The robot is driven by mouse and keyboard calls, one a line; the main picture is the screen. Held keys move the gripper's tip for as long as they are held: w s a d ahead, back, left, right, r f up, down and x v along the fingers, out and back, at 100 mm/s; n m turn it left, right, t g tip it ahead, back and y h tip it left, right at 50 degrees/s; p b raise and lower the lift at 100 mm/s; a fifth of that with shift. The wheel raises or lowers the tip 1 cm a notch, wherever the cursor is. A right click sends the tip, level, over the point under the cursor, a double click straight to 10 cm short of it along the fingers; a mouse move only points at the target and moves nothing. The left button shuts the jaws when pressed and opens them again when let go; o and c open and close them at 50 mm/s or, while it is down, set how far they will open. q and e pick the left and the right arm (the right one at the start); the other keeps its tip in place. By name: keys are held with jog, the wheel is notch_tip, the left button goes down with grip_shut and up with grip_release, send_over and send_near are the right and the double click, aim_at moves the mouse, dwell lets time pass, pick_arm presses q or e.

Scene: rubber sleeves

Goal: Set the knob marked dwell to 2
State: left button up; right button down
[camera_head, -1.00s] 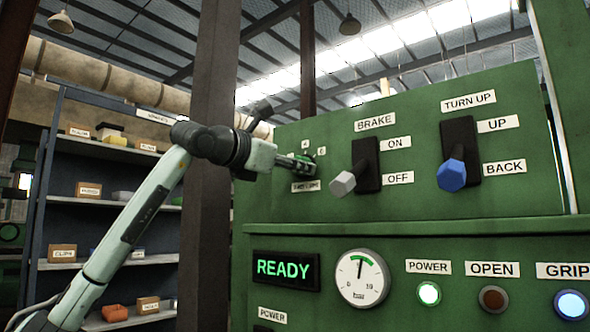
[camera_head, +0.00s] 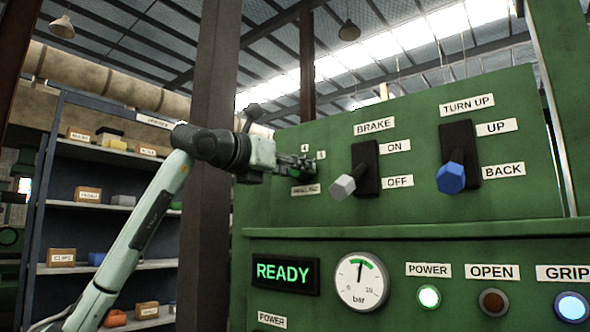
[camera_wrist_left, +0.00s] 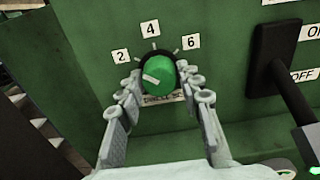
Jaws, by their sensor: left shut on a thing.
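The knob (camera_wrist_left: 159,70) is green and round with a white pointer mark, on the green panel in the left wrist view. Labels 2 (camera_wrist_left: 120,56), 4 (camera_wrist_left: 150,29) and 6 (camera_wrist_left: 192,41) stand around it. The white mark lies at the knob's left side, pointing left and slightly up, on the side of the 2. My left gripper (camera_wrist_left: 161,80) has one finger on each side of the knob and is shut on it. In the head view my left gripper (camera_head: 303,168) mostly covers the knob. The name label (camera_wrist_left: 163,98) below is partly hidden and unreadable. My right gripper is out of view.
The BRAKE lever (camera_head: 343,187) is just right of my left gripper, and the TURN UP lever (camera_head: 452,176) is further right. Below are the READY display (camera_head: 284,272), a gauge (camera_head: 362,281) and buttons. A post (camera_head: 213,250) and shelves (camera_head: 110,205) stand left.

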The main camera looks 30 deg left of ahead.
pick_arm(q)
jog(key=o, duration=1.2)
jog(key=shift+c, duration=0.2)
jog(key=s, duration=1.2)
jog(key=shift+a, duration=0.45)
